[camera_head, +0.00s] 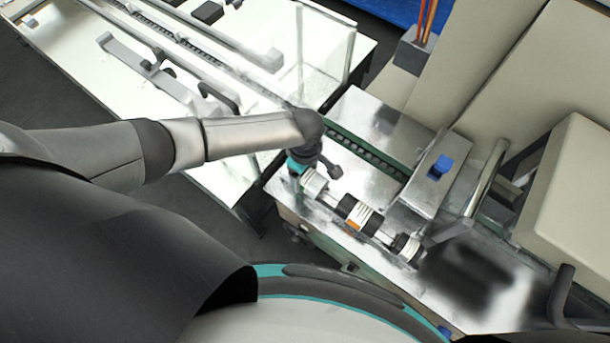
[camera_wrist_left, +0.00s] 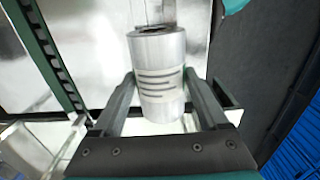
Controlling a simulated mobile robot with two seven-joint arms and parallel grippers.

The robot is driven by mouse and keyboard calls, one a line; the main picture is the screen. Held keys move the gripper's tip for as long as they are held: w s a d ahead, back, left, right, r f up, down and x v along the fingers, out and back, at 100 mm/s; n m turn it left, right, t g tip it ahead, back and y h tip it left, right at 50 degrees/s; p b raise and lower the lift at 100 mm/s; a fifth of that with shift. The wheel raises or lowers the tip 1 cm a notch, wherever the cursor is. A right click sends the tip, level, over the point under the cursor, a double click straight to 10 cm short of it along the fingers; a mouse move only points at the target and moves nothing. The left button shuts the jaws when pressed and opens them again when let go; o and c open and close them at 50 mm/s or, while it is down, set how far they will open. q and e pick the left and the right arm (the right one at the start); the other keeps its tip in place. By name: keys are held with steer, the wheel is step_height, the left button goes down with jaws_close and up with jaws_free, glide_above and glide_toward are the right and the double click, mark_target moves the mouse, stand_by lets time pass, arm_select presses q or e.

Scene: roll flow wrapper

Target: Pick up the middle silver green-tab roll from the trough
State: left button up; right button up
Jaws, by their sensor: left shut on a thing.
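A silver roll (camera_wrist_left: 160,75) with a pale label of dark lines stands between the two fingers of my left gripper (camera_wrist_left: 165,105) in the left wrist view. The fingers are shut on its sides. In the head view my left gripper (camera_head: 312,172) reaches down at the near left end of the metal machine top, and the silver roll (camera_head: 315,184) shows beside it. My right gripper is not in view.
A dark roll with a white and orange label (camera_head: 359,215) and another dark-and-white roll (camera_head: 407,248) lie in line to the right. A white table (camera_head: 110,80) with rails is at the upper left.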

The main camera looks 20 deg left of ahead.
arm_select(q)
jaws_close()
steer(key=shift+r, duration=0.1)
